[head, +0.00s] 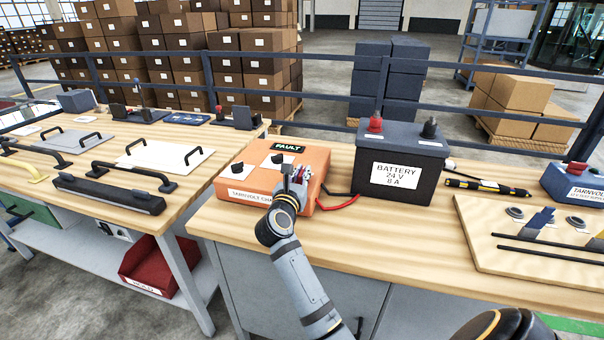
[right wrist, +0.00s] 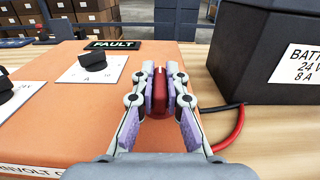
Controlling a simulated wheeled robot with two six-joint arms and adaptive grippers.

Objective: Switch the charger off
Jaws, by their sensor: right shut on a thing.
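The orange charger (head: 236,180) sits on the wooden workbench, left of the dark battery (head: 400,185). Its small black display (head: 289,148) reads FAULT in green. Two black knobs on white plates are on its top; the one marked A (right wrist: 92,62) shows in the right wrist view. A red switch part (right wrist: 160,95) stands at the charger's right side. My right gripper (head: 297,175) is over that side, its fingers (right wrist: 160,72) shut on the red part. The fingers hide its sides, so its setting cannot be told. My left gripper is not in view.
Red and black cables (head: 340,201) run between charger and battery. A yellow-black tool (head: 487,186) lies right of the battery, near a wooden board (head: 485,235). Left, another table holds panels with handles (head: 115,193). A railing stands behind the benches.

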